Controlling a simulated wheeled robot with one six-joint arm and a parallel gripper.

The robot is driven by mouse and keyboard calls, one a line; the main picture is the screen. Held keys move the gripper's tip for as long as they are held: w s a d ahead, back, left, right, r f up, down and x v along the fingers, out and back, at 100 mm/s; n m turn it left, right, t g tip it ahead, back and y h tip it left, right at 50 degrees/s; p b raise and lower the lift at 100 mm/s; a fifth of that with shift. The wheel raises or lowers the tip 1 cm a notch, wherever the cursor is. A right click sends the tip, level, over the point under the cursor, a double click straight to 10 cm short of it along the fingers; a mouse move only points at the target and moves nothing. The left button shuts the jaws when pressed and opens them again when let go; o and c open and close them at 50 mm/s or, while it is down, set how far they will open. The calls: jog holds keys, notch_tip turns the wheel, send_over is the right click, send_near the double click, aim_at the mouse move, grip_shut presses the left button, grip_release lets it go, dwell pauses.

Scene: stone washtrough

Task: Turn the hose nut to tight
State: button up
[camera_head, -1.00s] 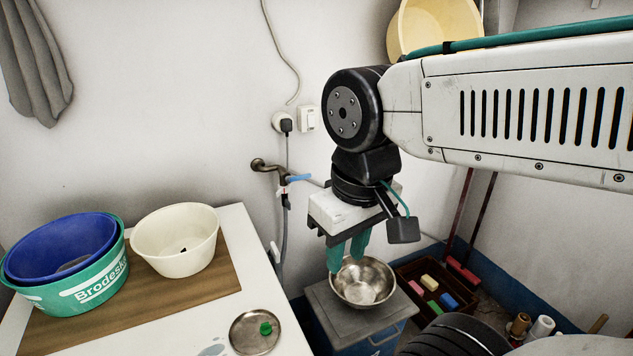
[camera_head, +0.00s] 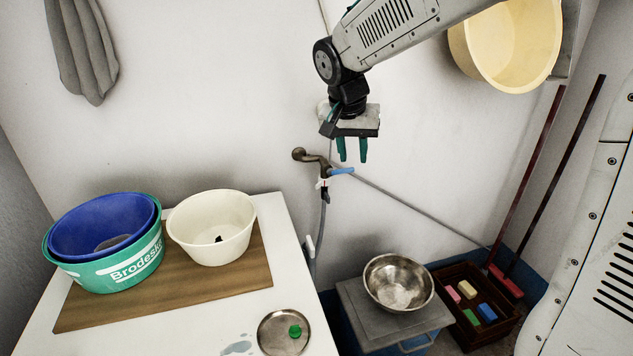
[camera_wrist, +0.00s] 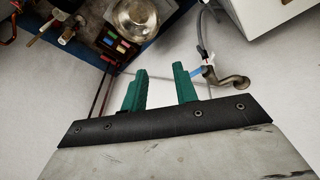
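The bronze tap (camera_head: 312,158) comes out of the wall behind the white table, with a blue lever (camera_head: 341,171) pointing right. The small pale hose nut (camera_head: 322,184) sits under its spout, at the top of the grey hose (camera_head: 322,218). Its turn mark is too small to read. In the wrist view the tap (camera_wrist: 234,82), nut (camera_wrist: 208,61) and hose (camera_wrist: 207,34) lie just right of my fingers. My gripper (camera_head: 352,158) points down near the tap, just above the lever in the head view. Its green fingers are apart, with nothing between them (camera_wrist: 160,70).
A steel bowl (camera_head: 398,283) stands on a grey-lidded blue box (camera_head: 365,314) below right. The table (camera_head: 290,222) holds a cream bowl (camera_head: 212,225), stacked blue and green basins (camera_head: 105,250) and a metal dish (camera_head: 283,335). A yellow basin (camera_head: 510,42) hangs upper right.

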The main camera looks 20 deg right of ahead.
aim_at(317, 185)
jog(key=w+a+f+m, duration=0.2)
jog(key=w+f, duration=0.3)
jog(key=w, duration=0.3)
jog(key=w+a+f+m, duration=0.1)
jog(key=w+a+f, duration=0.2)
jog(key=w+f, duration=0.4)
jog(key=shift+t+h, duration=0.3)
jog(key=shift+t, duration=0.1)
jog(key=w+f, duration=0.1)
jog(key=w+d+f, duration=0.1)
jog(key=f, duration=0.1)
jog(key=w+d+f, duration=0.1)
jog(key=f, duration=0.1)
jog(key=shift+w+f, duration=0.1)
jog(key=shift+w, duration=0.1)
jog(key=shift+w+d+f, duration=0.15)
jog(key=shift+w+f, duration=0.05)
jog(key=shift+f, duration=0.45)
grip_shut()
